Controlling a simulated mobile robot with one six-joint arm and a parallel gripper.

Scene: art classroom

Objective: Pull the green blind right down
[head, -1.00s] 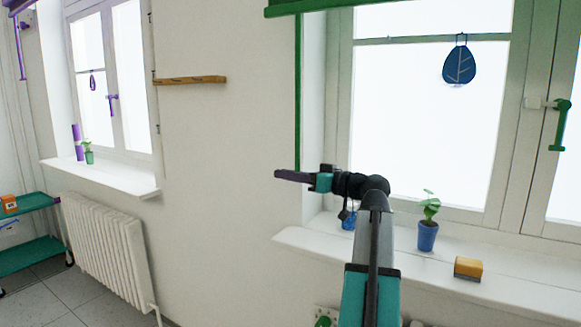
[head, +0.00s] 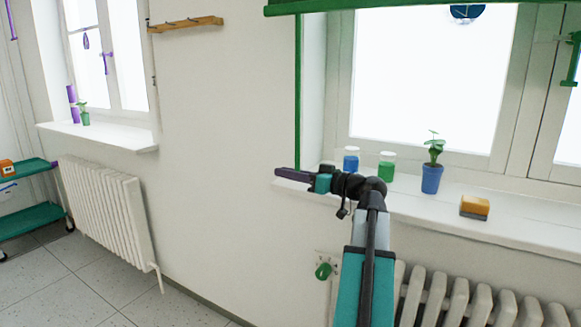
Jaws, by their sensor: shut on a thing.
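The green blind (head: 400,5) shows as a bottom bar along the top edge of the head view, across the window. Most of the window below it is uncovered. Its green pull cord (head: 298,90) hangs straight down at the left side of the window. My gripper (head: 291,175) is at the lower end of the cord, shut on it. The gripper hides the cord's end. It is just in front of the left end of the window sill.
The white sill (head: 440,212) holds a blue jar (head: 351,159), a green jar (head: 387,167), a potted plant (head: 432,178) and a yellow sponge (head: 474,207). A radiator (head: 480,300) stands below. A peg rail (head: 186,24) is on the wall.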

